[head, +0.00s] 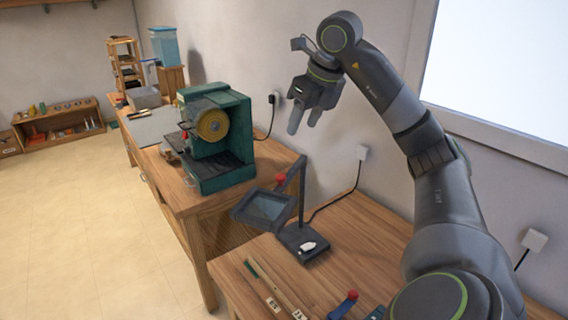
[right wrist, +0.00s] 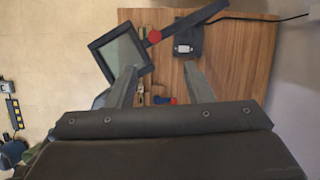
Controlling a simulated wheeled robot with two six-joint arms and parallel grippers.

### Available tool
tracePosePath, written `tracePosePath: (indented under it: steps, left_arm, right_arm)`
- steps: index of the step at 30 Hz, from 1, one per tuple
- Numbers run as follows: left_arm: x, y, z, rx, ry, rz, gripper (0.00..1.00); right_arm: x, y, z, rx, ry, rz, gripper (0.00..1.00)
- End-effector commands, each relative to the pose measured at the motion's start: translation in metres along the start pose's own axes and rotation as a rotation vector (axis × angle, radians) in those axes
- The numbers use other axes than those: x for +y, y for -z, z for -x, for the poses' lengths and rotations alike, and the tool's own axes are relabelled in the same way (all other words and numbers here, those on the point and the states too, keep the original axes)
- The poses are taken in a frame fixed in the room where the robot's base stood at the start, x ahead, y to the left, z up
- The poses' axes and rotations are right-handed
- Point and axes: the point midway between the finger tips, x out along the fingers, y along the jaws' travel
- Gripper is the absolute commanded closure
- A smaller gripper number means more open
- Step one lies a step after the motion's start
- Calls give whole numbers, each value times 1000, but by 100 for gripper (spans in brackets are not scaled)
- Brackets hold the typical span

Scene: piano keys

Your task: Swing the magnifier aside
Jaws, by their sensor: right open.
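The magnifier (head: 265,208) is a dark square frame with a grey lens, on an arm (head: 302,187) rising from a dark base (head: 302,243) on the wooden table. A red knob (head: 281,178) sits by its joint. In the right wrist view the magnifier frame (right wrist: 121,53) is at upper left, its red knob (right wrist: 154,37) beside it. My right gripper (head: 302,122) is open and empty, raised above and behind the magnifier, fingers pointing down. It does not touch it. In the right wrist view its fingers (right wrist: 156,85) are spread apart. My left gripper is not in view.
The near table (head: 365,235) carries thin sticks (head: 272,285) and a blue tool with a red end (head: 343,304) at its front. A green machine (head: 222,145) stands on the bench beyond. A cable runs from the base to a wall socket (head: 362,152). The floor at left is clear.

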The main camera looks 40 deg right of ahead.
Motion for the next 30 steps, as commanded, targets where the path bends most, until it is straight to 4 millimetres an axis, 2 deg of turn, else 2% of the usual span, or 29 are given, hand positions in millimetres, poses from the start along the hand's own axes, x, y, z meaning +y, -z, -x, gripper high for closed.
tracePosePath:
  steps: [9, 10, 14, 18, 21, 25, 30]
  left_arm:
    - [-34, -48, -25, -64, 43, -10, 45]
    - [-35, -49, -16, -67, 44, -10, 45]
    - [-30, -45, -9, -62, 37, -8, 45]
    - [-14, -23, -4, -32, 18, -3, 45]
    - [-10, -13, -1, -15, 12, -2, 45]
    - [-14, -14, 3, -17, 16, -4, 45]
    - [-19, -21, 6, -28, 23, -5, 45]
  right_arm:
    - [1, 3, -63, 4, -3, 0, 53]
    - [1, 1, -65, 7, -3, 0, 53]
    - [1, 0, -92, 7, -4, 0, 53]
    - [1, 0, -121, 5, -5, 0, 53]
    - [1, 0, -140, 4, -4, 0, 53]
    - [1, 0, -156, 2, -4, -1, 53]
    - [0, 0, -168, 2, -1, 0, 53]
